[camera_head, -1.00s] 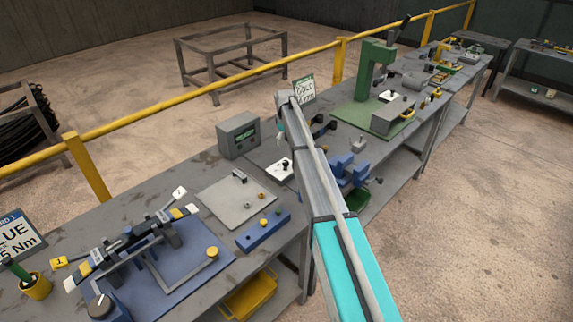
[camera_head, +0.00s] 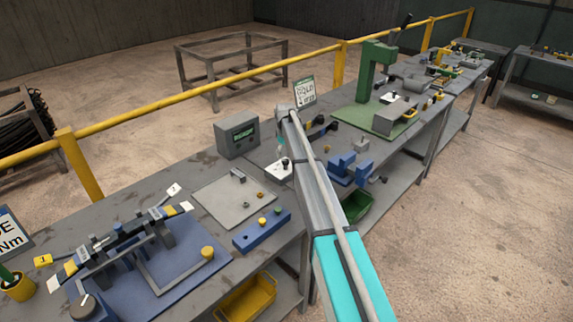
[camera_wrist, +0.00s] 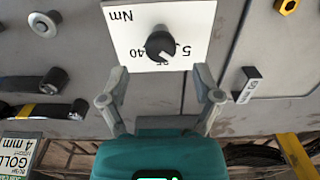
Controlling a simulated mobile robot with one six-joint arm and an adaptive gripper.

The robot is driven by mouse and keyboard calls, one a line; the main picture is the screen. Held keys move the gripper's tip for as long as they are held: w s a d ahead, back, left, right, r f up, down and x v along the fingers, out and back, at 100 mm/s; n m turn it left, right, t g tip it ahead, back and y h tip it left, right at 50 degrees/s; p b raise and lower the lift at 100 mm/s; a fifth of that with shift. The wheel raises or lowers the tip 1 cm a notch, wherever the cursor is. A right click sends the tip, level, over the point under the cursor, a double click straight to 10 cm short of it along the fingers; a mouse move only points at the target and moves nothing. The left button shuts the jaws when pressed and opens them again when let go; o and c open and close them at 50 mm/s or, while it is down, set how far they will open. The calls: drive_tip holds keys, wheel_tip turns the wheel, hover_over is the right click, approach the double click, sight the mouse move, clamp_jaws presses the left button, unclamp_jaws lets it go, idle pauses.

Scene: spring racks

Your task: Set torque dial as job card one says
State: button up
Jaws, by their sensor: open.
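The torque dial is a black knob (camera_wrist: 160,46) on a white plate (camera_wrist: 125,28) marked "Nm", with a 5 and a 40 readable and another number partly hidden. Its pointer direction is unclear. It also shows in the head view as a small dark knob (camera_head: 284,162) beside my arm. My gripper (camera_wrist: 160,80) is open and empty, with its fingers apart on either side below the knob in the wrist view, not visibly touching it. In the head view my arm mostly hides it.
A grey display box (camera_head: 237,135) and a grey plate (camera_head: 220,203) lie left of my arm. A green press (camera_head: 372,75) and blue blocks (camera_head: 347,168) stand right of it.

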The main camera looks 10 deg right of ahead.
sight(286, 160)
drive_tip(key=shift+f+b, duration=1.55)
drive_tip(key=shift+f, duration=0.3)
clamp_jaws()
